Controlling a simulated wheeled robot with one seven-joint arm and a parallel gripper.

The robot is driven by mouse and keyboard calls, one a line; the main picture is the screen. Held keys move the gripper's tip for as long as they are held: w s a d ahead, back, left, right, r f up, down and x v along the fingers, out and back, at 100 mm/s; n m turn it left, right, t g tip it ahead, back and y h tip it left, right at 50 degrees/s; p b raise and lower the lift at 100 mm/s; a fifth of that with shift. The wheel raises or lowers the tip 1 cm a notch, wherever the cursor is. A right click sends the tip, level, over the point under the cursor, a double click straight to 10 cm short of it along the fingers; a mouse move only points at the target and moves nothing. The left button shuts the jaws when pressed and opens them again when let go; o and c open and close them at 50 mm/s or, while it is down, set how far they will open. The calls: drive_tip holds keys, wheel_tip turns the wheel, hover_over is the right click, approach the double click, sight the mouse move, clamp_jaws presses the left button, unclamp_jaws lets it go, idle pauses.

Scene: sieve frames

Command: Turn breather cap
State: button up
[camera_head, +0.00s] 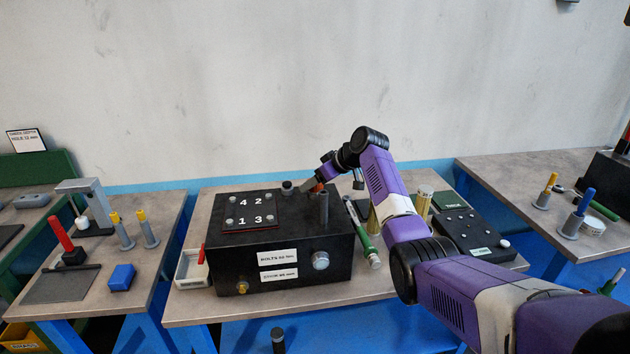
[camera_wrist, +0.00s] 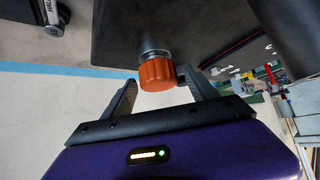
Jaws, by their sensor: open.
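The breather cap appears to be the orange ribbed cap (camera_wrist: 157,74) on a short metal neck at the dark box in the wrist view. In the head view a small patch of orange (camera_head: 319,187) shows at the back of the black box (camera_head: 330,258). My gripper (camera_wrist: 158,78) is open, with one finger on each side of the cap. A gap shows on the left; on the right the finger is close to the cap, and I cannot tell if it touches. In the head view my gripper (camera_head: 311,185) is partly hidden by its own wrist.
A dark upright post (camera_head: 323,208) and a short black cylinder (camera_head: 287,187) stand on the box near my gripper. A numbered plate (camera_head: 265,211) lies on its top left. A green-handled tool (camera_head: 368,247) and brass cylinders (camera_head: 424,201) are to the right.

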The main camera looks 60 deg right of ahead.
drive_tip(key=shift+c, duration=0.4)
drive_tip(key=c, duration=1.3)
